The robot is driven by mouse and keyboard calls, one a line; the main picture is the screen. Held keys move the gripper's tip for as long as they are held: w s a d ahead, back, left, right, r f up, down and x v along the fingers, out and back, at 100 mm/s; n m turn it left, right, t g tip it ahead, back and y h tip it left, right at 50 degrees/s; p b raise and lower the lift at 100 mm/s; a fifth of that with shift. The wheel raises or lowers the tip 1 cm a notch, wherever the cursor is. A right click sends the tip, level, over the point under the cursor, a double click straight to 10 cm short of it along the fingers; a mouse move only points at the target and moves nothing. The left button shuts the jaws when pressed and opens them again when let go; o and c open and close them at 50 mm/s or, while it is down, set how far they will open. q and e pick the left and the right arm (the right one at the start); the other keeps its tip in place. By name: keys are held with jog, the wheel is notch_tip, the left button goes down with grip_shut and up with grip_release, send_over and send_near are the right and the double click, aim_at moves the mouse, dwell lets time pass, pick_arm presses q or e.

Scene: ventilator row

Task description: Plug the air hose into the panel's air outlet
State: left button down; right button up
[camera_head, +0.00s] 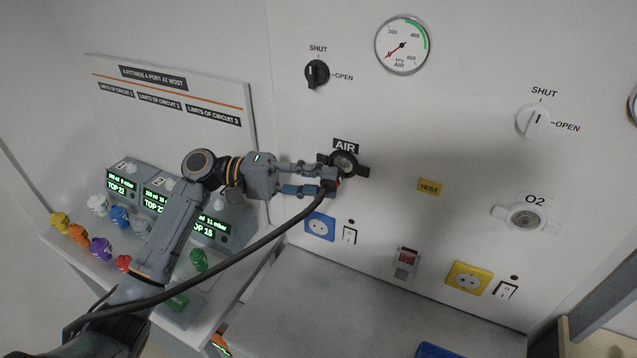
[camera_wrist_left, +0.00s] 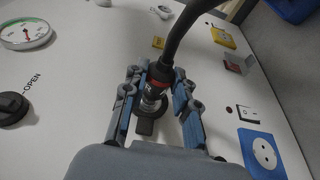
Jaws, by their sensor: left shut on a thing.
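My left gripper (camera_head: 326,180) is shut on the end plug of the black air hose (camera_head: 255,245), right in front of the panel. The dark plug with a red ring (camera_wrist_left: 159,80) sits between the fingers in the left wrist view, and its metallic tip points at the air outlet. The air outlet (camera_head: 345,160), a round dark fitting with side lugs under the AIR label, is partly covered by the gripper. The outlet's dark lug (camera_wrist_left: 144,126) shows below the tip. I cannot tell whether the tip is inside the outlet. My right gripper is not in view.
The O2 outlet (camera_head: 526,219) is at the right. A blue socket (camera_head: 319,227) lies below the gripper. Several coloured fittings stand on the left shelf (camera_head: 70,250).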

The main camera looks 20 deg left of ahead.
pick_arm(q)
jog(key=shift+w+d+b, duration=0.15)
jog(key=shift+w+b, duration=0.15)
jog(key=shift+w, duration=0.45)
jog(key=shift+r, duration=0.25)
dwell(0.7)
